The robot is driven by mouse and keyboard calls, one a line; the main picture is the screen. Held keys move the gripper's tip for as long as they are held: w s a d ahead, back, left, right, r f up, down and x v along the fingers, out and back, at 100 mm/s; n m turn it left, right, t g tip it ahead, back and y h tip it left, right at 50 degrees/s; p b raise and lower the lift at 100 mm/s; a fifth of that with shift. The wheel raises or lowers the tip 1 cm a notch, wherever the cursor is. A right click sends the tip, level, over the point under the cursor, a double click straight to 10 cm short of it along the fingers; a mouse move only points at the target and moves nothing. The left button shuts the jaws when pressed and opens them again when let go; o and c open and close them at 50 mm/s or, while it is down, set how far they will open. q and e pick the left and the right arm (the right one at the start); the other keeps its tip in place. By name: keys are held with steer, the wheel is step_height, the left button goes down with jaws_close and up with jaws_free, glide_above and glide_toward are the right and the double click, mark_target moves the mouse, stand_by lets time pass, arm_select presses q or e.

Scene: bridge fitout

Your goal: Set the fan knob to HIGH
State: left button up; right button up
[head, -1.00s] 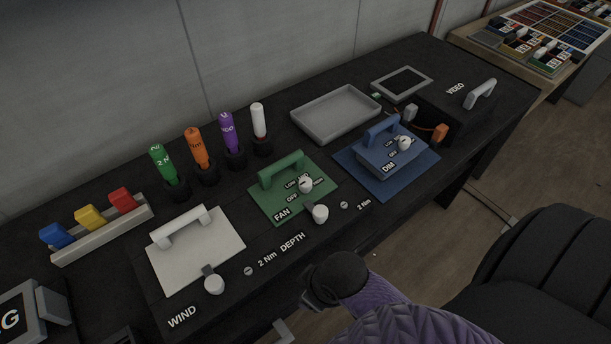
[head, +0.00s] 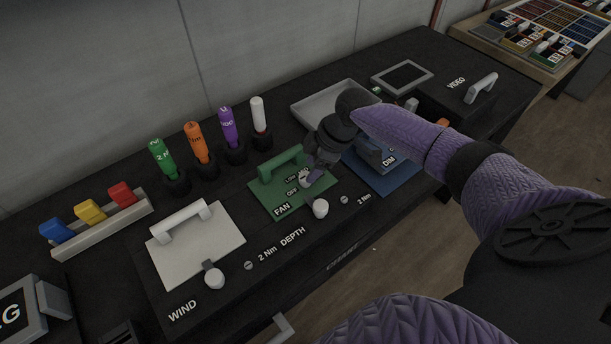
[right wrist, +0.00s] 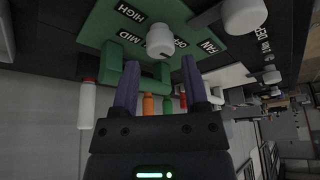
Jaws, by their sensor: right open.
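The green fan panel (head: 262,198) lies in the middle of the console, with a green handle at its back. Its white fan knob (right wrist: 160,40) shows in the right wrist view among the labels HIGH, MID and OFF. Which label it points at I cannot tell. In the head view my right gripper largely covers the knob. My right gripper (head: 311,181) is open over the panel's right part. In the right wrist view its two fingers (right wrist: 160,62) are spread, with the knob just beyond the tips, between their lines, not gripped. My left gripper is out of view.
A white depth knob (head: 320,208) sits close in front of the fan panel. The blue DIM panel (head: 385,178) is partly behind my right arm. A white panel (head: 190,250) with a handle lies to the left. Several upright coloured drivers (head: 198,146) stand behind.

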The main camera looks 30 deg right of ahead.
steer(key=b+x, duration=0.1)
steer(key=x, duration=0.3)
jaws_close()
